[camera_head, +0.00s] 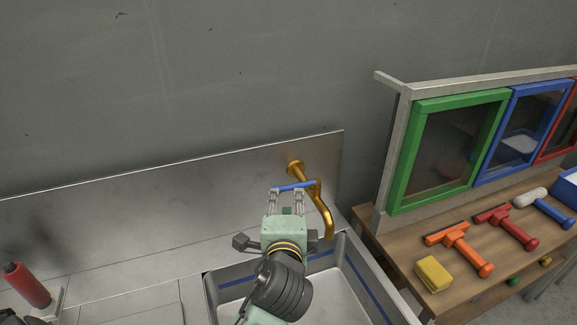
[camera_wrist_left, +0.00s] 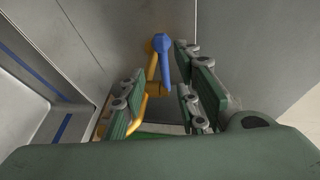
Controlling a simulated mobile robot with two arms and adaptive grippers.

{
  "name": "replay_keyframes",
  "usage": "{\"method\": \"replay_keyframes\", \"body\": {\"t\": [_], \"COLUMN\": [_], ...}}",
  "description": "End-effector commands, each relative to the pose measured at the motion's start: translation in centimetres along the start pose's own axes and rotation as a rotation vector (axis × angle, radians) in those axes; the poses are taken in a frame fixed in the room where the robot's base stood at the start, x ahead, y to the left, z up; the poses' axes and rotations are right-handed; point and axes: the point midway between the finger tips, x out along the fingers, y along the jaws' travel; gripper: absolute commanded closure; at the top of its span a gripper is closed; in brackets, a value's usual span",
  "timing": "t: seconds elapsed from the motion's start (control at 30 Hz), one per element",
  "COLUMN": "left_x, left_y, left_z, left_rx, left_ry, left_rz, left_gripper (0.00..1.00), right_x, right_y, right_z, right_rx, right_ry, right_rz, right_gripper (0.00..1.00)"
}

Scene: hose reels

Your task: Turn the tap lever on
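The brass-coloured tap (camera_head: 326,218) comes out of the metal back panel and curves down over the sink. Its blue lever (camera_head: 296,186) lies roughly level, pointing left from the tap body. My left gripper (camera_head: 287,197) is at the lever, its two fingers pointing up toward it. In the left wrist view the left gripper (camera_wrist_left: 160,96) has its fingers wide apart. The blue lever (camera_wrist_left: 162,62) shows in the gap between them, with the brass tap (camera_wrist_left: 152,75) behind. I cannot tell whether a finger touches the lever.
The grey sink basin (camera_head: 213,293) lies below the tap. A red bottle (camera_head: 27,285) stands at the left. On the right, a wooden table (camera_head: 400,262) holds squeegees, a yellow sponge (camera_head: 433,274) and a rack with a green frame (camera_head: 401,165). The counter left of the sink is mostly clear.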

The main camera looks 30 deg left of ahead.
Motion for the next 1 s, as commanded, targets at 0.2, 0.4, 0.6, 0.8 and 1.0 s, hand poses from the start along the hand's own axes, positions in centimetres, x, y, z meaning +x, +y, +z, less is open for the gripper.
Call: {"method": "replay_keyframes", "body": {"t": [0.2,0.4,0.6,0.8,1.0], "left_x": [1.0,4.2,6.8,7.8,7.8], "left_y": [-0.1,-0.2,-0.1,0.1,0.1], "left_z": [-0.1,0.0,-0.1,0.0,0.0], "left_rx": [0.002,0.003,0.002,0.000,0.000], "left_ry": [0.001,0.000,0.001,0.001,0.001], "left_rz": [0.000,0.001,0.000,0.001,0.001], "left_gripper": [0.71,0.71,0.71,0.71,0.71], "right_x": [-0.7,-1.8,-2.2,-2.1,-2.1], "right_y": [1.2,1.5,1.6,1.1,0.4], "right_z": [5.0,6.7,5.2,2.9,3.2], "right_rx": [-0.008,-0.010,-0.010,-0.005,-0.002], "right_ry": [-0.076,-0.101,-0.078,-0.043,-0.050], "right_rz": [0.013,0.016,0.017,0.012,0.004], "right_gripper": [0.60,0.60,0.60,0.60,0.60]}}
